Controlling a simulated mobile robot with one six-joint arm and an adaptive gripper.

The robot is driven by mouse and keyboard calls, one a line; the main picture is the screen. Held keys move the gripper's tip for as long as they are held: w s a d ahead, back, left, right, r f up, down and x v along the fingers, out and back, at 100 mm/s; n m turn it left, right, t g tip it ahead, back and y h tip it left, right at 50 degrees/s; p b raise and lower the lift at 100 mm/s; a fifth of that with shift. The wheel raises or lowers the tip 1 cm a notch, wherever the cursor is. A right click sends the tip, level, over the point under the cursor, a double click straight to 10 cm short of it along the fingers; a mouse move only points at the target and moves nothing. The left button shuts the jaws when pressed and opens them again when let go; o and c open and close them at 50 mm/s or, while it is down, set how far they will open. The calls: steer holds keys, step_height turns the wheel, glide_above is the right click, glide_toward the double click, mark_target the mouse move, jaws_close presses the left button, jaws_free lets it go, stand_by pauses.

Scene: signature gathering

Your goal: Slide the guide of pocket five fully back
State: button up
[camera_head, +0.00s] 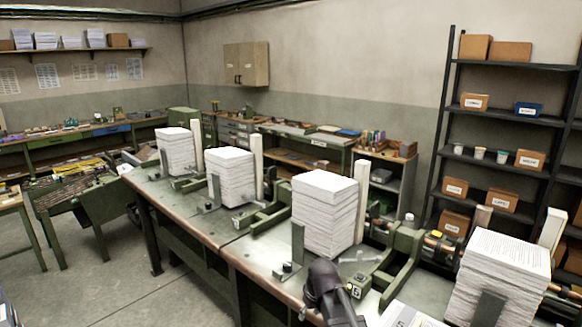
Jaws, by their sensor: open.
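Several pockets stand in a row along the long bench (205,232), holding tall stacks of white paper. One large stack (322,215) stands at the middle, with a grey upright plate (297,246) at its front and a pale post (361,200) behind it. A small numbered tag (355,291) sits in front of the gap to its right; it may read five, but it is too small to be sure. I cannot tell which part is pocket five's guide. My dark arm (330,292) rises at the bottom edge beside the tag. My gripper's fingers do not show.
More paper stacks stand at left (230,177) and at the right edge (503,275). Green metal brackets (405,265) fill the bench between pockets. A dark shelf rack (505,125) stands behind at right. The floor at left front (105,285) is clear.

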steer(key=s+d+f+m+g+h+b, duration=0.1)
steer(key=s+d+f+m+b, duration=0.3)
steer(key=s+d, duration=0.7)
step_height(320, 180, down, 2)
steer(key=shift+s+d+f+m+g+h+b, duration=0.1)
steer(key=shift+s+d+m+g+h+b, duration=0.25)
steer(key=shift+s+m, duration=0.7)
steer(key=shift+s+a+n, duration=0.15)
steer(key=shift+s+n, duration=0.05)
steer(key=shift+n, duration=0.05)
stand_by(1.6)
steer(key=shift+o, duration=0.2)
